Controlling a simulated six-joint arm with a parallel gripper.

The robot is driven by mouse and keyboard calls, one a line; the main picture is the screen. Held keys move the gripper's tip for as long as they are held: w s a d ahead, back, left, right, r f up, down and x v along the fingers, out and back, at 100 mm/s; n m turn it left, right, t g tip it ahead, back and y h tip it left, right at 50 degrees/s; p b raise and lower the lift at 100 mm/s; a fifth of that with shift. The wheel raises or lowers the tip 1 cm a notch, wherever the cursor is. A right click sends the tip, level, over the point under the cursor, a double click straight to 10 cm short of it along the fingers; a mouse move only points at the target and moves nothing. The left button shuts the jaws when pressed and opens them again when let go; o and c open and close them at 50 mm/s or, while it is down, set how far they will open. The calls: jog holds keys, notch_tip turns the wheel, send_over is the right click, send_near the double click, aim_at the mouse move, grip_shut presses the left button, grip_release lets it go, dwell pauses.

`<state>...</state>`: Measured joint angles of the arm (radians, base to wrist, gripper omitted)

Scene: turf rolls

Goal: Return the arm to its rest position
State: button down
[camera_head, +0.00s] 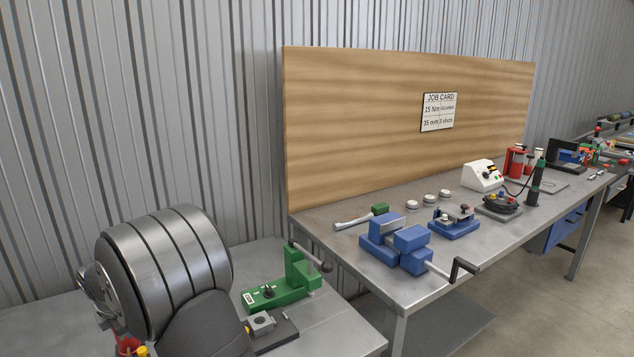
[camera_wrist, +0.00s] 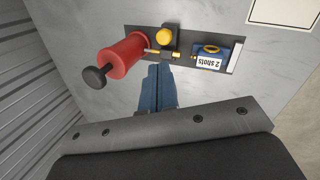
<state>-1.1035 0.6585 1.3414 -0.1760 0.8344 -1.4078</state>
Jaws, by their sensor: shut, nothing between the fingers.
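My gripper (camera_wrist: 154,72) shows in the wrist view with its blue fingers together and nothing between them. The fingertips point at a dark strip (camera_wrist: 188,63) on a pale grey surface, close to a brass-coloured fitting with a yellow knob (camera_wrist: 165,37). I cannot tell whether they touch it. In the head view my arm fills the lower left, and the gripper is hidden there.
A red cylinder (camera_wrist: 124,55) with a black knob lies left of the fingers. A blue part labelled "2 shots" (camera_wrist: 205,50) is to the right. A green press (camera_head: 285,285) and a blue vise (camera_head: 400,245) stand right of my arm.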

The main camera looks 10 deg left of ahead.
jog(key=n, duration=0.3)
jog(key=s+n, duration=0.1)
jog(key=n, duration=0.3)
jog(key=d+n, duration=0.1)
jog(key=n, duration=0.3)
jog(key=shift+s+r+t, duration=0.1)
jog(key=shift+s+t, duration=0.2)
jog(key=shift+s, duration=0.1)
jog(key=c, duration=1.2)
grip_release()
jog(key=shift+a, duration=0.1)
jog(key=w+d+r+m+g+y, duration=0.1)
jog(key=w+d+r+m+g, duration=0.2)
jog(key=m, duration=0.5)
jog(key=w+d+r+m+g, duration=0.1)
jog(key=w+r+m+g, duration=0.3)
jog(key=m, duration=0.5)
jog(key=shift+t+y, duration=0.3)
jog(key=shift+t, duration=0.3)
jog(key=x, duration=0.6)
jog(key=w+x, duration=0.1)
jog(key=x, duration=1)
jog(key=shift+w+a+f, duration=0.15)
jog(key=shift+f, duration=0.35)
